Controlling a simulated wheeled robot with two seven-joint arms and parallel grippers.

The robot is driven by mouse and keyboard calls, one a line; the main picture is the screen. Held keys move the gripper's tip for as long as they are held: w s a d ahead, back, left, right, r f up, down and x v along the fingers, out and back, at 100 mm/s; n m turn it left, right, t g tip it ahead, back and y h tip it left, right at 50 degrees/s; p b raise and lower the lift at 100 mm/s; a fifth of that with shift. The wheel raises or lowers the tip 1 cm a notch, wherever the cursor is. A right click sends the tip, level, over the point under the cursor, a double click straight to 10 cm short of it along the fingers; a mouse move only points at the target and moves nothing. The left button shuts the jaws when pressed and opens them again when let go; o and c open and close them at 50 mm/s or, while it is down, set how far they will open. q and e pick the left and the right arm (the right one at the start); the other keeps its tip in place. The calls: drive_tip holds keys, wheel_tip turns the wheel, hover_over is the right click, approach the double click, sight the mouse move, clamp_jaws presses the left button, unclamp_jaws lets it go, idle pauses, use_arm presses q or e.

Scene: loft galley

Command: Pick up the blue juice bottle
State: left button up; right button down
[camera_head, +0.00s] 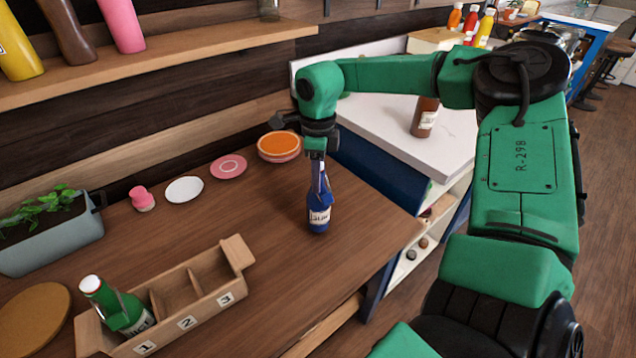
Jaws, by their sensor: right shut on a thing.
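The blue juice bottle (319,214) with a white label stands upright in the camera_head view, on or just above the wooden counter near its right side. I cannot tell whether its base touches the wood. My right gripper (316,166) comes down from above and is shut on the bottle's neck. The top of the bottle is hidden by the gripper. My left gripper is not in view.
A wooden crate (240,252) with numbered compartments stands at the front left, with a green bottle (118,306) in compartment 1. Plates (184,189), a planter (50,236) and a brown bottle (424,117) stand around. The counter between crate and blue bottle is clear.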

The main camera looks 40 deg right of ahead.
wheel_tip(320, 180, up, 18)
